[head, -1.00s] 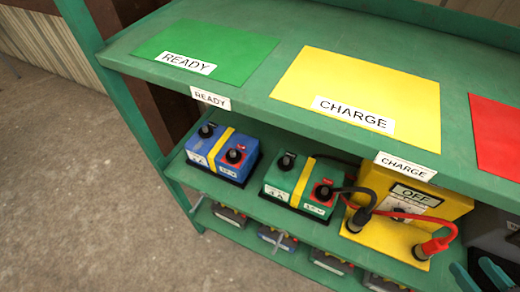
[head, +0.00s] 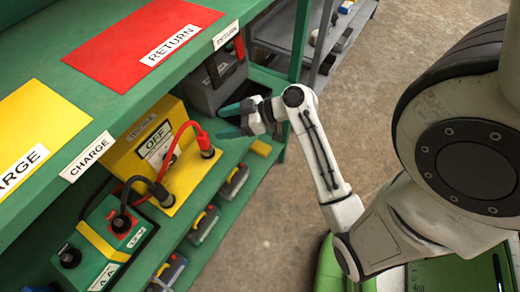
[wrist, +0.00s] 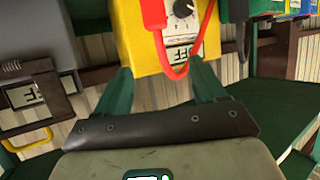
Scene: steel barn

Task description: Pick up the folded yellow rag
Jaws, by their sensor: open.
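I cannot make out a folded yellow rag for certain. A small yellow patch (head: 260,147) shows near the right end of the lower shelf, too small to identify. My gripper (head: 230,120) is open and empty at the shelf's right end, in front of the dark grey box and right of the yellow charger. In the wrist view its two green fingers (wrist: 161,88) are spread apart with nothing between them, and the yellow charger shows beyond them.
The upper shelf (head: 120,90) overhangs, with a red RETURN mat (head: 150,35). Several batteries sit lower down. Floor (head: 285,215) is open to the right.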

